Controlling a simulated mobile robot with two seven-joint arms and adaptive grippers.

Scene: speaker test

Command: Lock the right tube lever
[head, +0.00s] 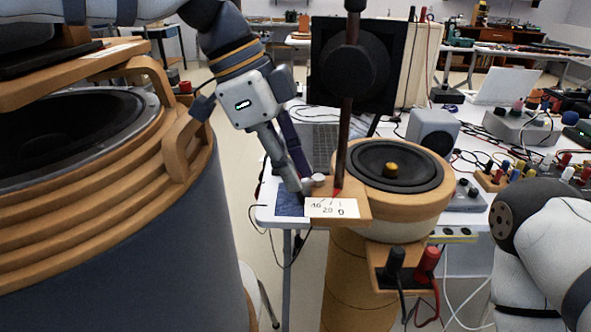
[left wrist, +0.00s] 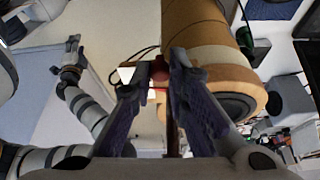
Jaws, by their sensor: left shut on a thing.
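The right tube (head: 362,262) is an upright orange-brown cylinder with a speaker (head: 398,165) on top; it also shows in the left wrist view (left wrist: 190,22). A wooden block with a white label (head: 331,208) juts from its left side. A dark rod (head: 344,150) with a black disc rises from this block. My left gripper (head: 303,188) reaches down to the block's left end, beside a small silver knob (head: 318,180). In the left wrist view its fingertips (left wrist: 165,65) close around a small dark and red part, probably the lever, mostly hidden. My right gripper (left wrist: 72,48) is small there.
A big left tube (head: 225,262) with an open speaker and wooden handle fills the left. Black and red plugs (head: 412,263) stick out of the right tube's front. A bench (head: 265,213) with a laptop, boxes and cables stands behind. Floor shows between the tubes.

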